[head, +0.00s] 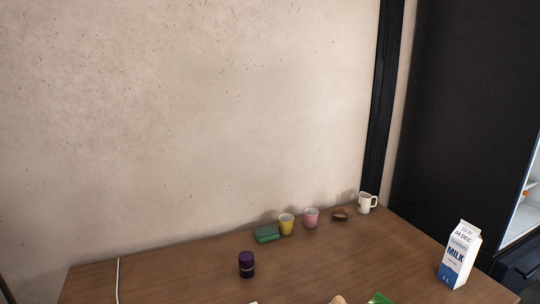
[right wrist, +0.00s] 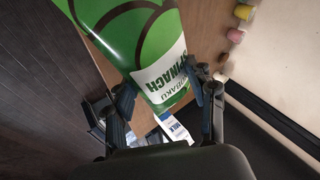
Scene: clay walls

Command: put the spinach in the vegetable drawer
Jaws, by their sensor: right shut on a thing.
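The spinach is a green and white pack (right wrist: 140,40) with a printed label, large in the right wrist view. My right gripper (right wrist: 166,92) is shut on it, with a finger at each side of its lower end. A green edge at the bottom of the head view (head: 380,298) looks like the top of the same pack. The fridge (head: 455,110) is the tall black body at the right, with a lit white interior showing at the right edge. I cannot make out the vegetable drawer. My left gripper is not in view.
The wooden table (head: 190,275) carries a milk carton (head: 459,255) at its right end. The left part is mostly clear.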

